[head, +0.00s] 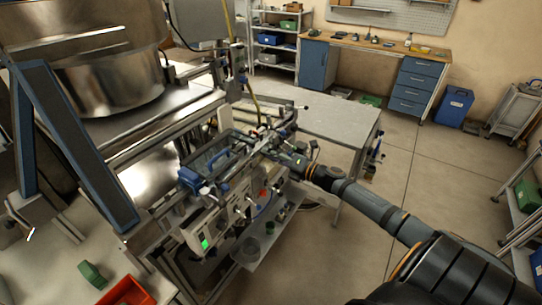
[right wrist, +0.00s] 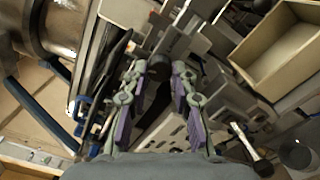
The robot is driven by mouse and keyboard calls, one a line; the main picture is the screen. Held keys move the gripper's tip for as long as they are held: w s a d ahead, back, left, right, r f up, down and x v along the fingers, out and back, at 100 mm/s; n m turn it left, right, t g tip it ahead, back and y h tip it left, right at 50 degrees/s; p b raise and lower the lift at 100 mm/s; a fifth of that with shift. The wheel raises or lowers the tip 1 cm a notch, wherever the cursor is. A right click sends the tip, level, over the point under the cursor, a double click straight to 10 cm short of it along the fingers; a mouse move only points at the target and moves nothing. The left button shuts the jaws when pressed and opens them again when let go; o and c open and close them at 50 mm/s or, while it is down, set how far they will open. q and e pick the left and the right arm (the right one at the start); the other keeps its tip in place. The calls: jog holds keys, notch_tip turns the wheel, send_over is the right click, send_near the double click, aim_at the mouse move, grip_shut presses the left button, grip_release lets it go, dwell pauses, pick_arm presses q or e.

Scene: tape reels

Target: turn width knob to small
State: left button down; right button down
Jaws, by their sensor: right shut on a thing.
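My right gripper (head: 290,160) reaches in from the right to the upper front part of the tape machine (head: 225,205) in the head view. In the right wrist view the gripper (right wrist: 158,70) has its two grey and purple fingers on either side of a dark round knob (right wrist: 159,66), and it is shut on it. The knob looks like the width knob, but no markings or pointer are readable, so I cannot tell its setting. In the head view the gripper hides the knob. My left gripper is not in view.
A grey table (head: 335,122) is behind the arm. A large metal drum (head: 105,75) is at the left.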

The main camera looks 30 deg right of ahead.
jog(key=n, duration=1.4)
jog(key=shift+d+f, duration=0.1)
jog(key=shift+n, duration=0.3)
jog(key=c, duration=1.1)
grip_release()
